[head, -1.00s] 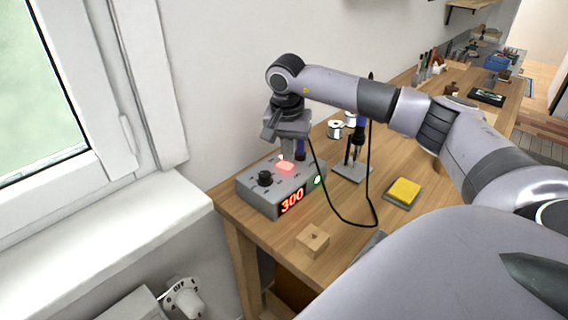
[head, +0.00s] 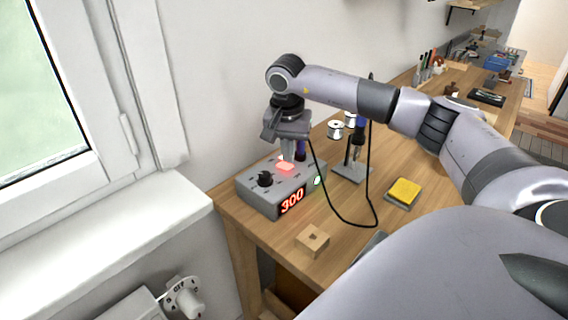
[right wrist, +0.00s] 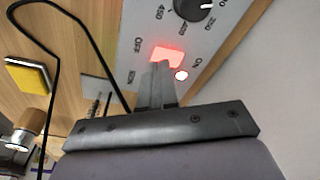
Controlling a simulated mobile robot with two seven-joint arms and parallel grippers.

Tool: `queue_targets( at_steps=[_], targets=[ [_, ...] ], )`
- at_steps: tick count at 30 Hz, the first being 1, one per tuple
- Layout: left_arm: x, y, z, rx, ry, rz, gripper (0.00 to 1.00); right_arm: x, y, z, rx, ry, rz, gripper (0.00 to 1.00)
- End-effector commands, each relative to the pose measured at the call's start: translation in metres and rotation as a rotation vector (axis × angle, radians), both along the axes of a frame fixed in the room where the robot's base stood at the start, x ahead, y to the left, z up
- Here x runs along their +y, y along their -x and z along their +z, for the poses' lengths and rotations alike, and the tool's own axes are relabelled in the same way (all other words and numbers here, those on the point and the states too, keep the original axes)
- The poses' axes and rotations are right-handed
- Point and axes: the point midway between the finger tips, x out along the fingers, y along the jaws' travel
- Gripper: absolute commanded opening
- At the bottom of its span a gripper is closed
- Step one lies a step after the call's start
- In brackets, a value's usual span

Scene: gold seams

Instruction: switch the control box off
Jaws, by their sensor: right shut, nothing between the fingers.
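The grey control box (head: 262,197) stands at the near left end of the wooden bench. Its display glows red with "300", and a black knob (head: 265,178) sits on its top. A lit red rocker switch (head: 285,168) is on the top face; it also shows in the right wrist view (right wrist: 167,55), between the OFF and ON marks. My right gripper (head: 288,157) is shut and empty, pointing down at the switch. In the right wrist view its fingertips (right wrist: 158,66) are at the switch's edge; I cannot tell if they touch. My left gripper is not in view.
A black cable (head: 345,219) loops beside the box to a soldering iron stand (head: 352,170). A yellow sponge (head: 404,191) and a small wooden block (head: 312,240) lie on the bench (head: 340,232). The wall and window sill are close on the left.

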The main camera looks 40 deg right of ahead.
Motion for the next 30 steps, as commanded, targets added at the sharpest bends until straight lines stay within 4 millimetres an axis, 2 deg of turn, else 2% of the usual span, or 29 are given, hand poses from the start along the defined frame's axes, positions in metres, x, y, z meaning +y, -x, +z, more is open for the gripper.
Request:
queue_targets(
  at_steps=[30],
  targets=[
    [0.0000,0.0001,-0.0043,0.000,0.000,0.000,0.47,-0.0001,0.0002,-0.0073,0.001,0.001,0.000,0.00]
  ],
)
